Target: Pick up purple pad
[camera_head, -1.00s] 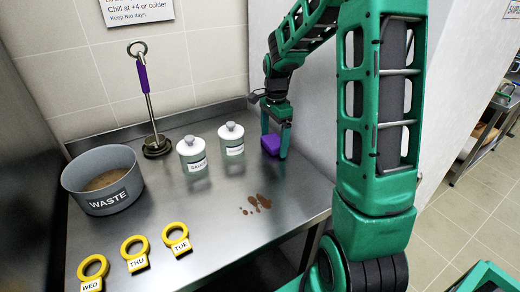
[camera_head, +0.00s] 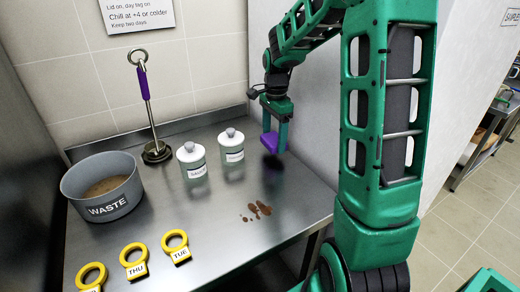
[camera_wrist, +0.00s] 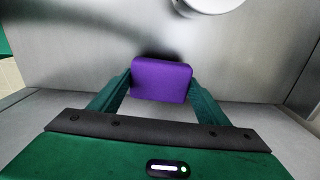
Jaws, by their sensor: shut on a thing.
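The purple pad (camera_head: 269,141) is a small block held between the fingers of my gripper (camera_head: 274,138) in the head view. A dark shadow lies on the steel counter below it, so it hangs a little above the surface. In the wrist view the purple pad (camera_wrist: 161,80) sits between the green fingertips of my gripper (camera_wrist: 161,84), one finger touching each side. My gripper is shut on the pad.
Two white-lidded jars (camera_head: 192,160) (camera_head: 231,146) stand left of the pad on the steel counter (camera_head: 215,215). Brown spots (camera_head: 259,209) lie in front. A grey WASTE bowl (camera_head: 103,203), a purple-handled tool (camera_head: 147,95) and yellow day rings (camera_head: 134,261) are further left.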

